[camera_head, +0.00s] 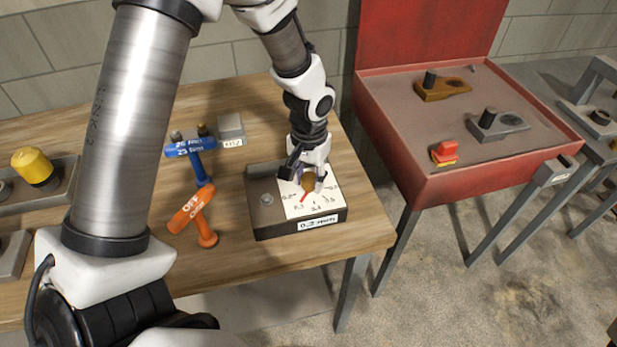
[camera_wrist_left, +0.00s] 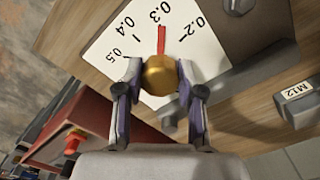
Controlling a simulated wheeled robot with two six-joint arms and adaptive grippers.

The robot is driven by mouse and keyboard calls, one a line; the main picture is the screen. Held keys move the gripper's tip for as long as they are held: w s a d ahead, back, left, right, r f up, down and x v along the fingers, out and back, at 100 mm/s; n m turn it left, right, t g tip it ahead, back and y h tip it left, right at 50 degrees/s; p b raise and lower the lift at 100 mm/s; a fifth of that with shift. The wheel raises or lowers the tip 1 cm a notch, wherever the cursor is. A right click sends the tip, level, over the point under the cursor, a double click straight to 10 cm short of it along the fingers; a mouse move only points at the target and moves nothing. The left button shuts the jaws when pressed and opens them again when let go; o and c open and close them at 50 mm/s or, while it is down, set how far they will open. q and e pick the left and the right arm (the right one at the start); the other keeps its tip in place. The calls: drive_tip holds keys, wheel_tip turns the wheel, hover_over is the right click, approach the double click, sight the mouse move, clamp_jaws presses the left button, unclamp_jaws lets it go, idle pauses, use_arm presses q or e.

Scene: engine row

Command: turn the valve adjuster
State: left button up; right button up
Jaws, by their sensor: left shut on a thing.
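The valve adjuster is a round brass knob (camera_wrist_left: 160,75) with a red pointer (camera_wrist_left: 161,40), on a white dial card (camera_wrist_left: 112,45) marked 0.2 to 0.5. In the left wrist view the pointer lies at about the 0.3 mark. The dial sits on a dark box (camera_head: 262,222) on the wooden bench, with a front label (camera_head: 319,222) that seems to read 0.2 mm. My left gripper (camera_head: 308,180) is above the dial, its fingers shut on both sides of the knob. The fingers partly hide the knob in the head view. My right gripper is not in view.
Blue (camera_head: 199,160) and orange (camera_head: 196,212) tools stand left of the box on the bench (camera_head: 243,284). A small grey block (camera_head: 231,127) sits behind them. A red tray stand (camera_head: 458,187) holding parts is at the right. A yellow-capped part (camera_head: 33,167) is at far left.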

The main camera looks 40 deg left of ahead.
sight(309, 177)
use_arm(q)
drive_tip(key=shift+n, duration=0.3)
drive_tip(key=shift+f, duration=0.1)
drive_tip(key=o, duration=1.1)
drive_tip(key=shift+o, duration=0.2)
drive_tip(key=shift+w, duration=0.15)
wheel_tip(309, 177, up, 12)
